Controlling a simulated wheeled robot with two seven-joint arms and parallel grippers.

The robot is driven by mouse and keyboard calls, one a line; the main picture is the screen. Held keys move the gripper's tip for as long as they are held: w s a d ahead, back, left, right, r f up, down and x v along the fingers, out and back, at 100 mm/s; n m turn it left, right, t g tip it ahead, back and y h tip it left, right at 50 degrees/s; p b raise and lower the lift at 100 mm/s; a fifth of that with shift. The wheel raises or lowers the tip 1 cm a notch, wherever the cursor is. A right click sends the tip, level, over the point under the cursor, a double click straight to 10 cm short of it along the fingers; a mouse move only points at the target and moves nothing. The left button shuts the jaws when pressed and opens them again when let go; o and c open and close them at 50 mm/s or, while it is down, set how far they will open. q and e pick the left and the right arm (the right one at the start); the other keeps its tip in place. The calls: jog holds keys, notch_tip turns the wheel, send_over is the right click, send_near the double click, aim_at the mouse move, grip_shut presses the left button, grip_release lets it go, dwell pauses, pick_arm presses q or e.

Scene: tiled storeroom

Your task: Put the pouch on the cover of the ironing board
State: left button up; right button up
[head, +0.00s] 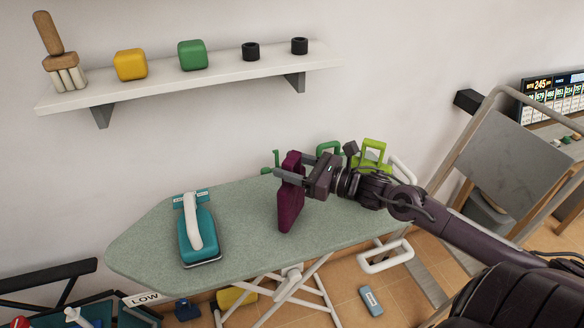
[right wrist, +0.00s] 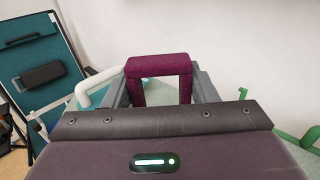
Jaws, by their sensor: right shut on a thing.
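The pouch (head: 290,206) is dark magenta and hangs upright from my right gripper (head: 292,172), which is shut on its upper part. In the right wrist view the pouch's magenta top (right wrist: 160,66) shows between the fingers of my right gripper (right wrist: 160,90). The ironing board (head: 240,207) has a grey-green cover. The pouch is over the right half of the cover; I cannot tell whether its lower edge touches it. My left gripper is not in view.
A teal iron (head: 199,238) with a white handle stands on the left part of the cover. Green objects (head: 371,155) are behind the board. A wall shelf (head: 200,82) holds a brush, blocks and black cups. The cover between iron and pouch is clear.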

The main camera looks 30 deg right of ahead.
jog(key=shift+f, duration=0.45)
jog(key=shift+f, duration=0.2)
jog(key=o, duration=1.3)
jog(key=shift+o, duration=0.2)
jog(key=shift+r, duration=0.1)
